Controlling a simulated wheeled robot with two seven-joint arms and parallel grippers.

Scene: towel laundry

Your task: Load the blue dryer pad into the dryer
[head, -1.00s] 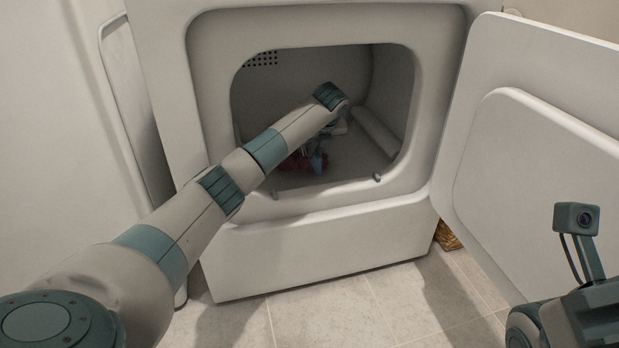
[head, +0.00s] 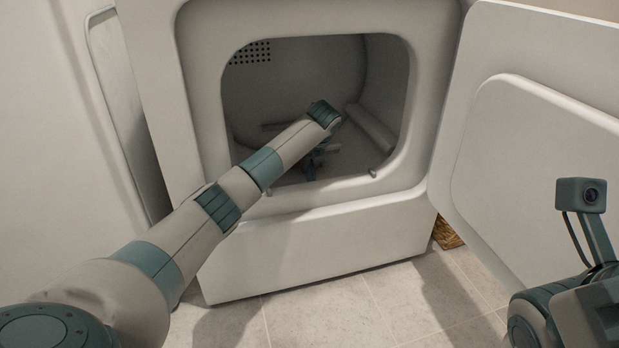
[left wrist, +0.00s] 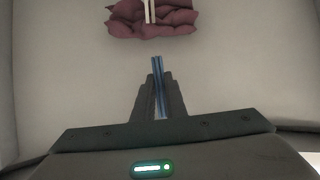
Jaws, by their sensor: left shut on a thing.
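The blue dryer pad (left wrist: 157,85) is a thin strip held between the fingers of my left gripper (left wrist: 158,100), which is shut on it. In the head view my left arm reaches through the dryer opening, and the left gripper (head: 313,160) is inside the drum, partly hidden by its own wrist. Only a small dark blue bit of the pad shows there. The white dryer (head: 320,245) stands open. My right wrist (head: 575,310) is at the lower right; its fingers cannot be made out.
A maroon folded cloth (left wrist: 180,20) with cream strips lies just beyond the pad in the left wrist view. The open dryer door (head: 545,150) stands at the right. The opening's rim surrounds my left arm. A wicker basket (head: 447,233) shows partly behind the door.

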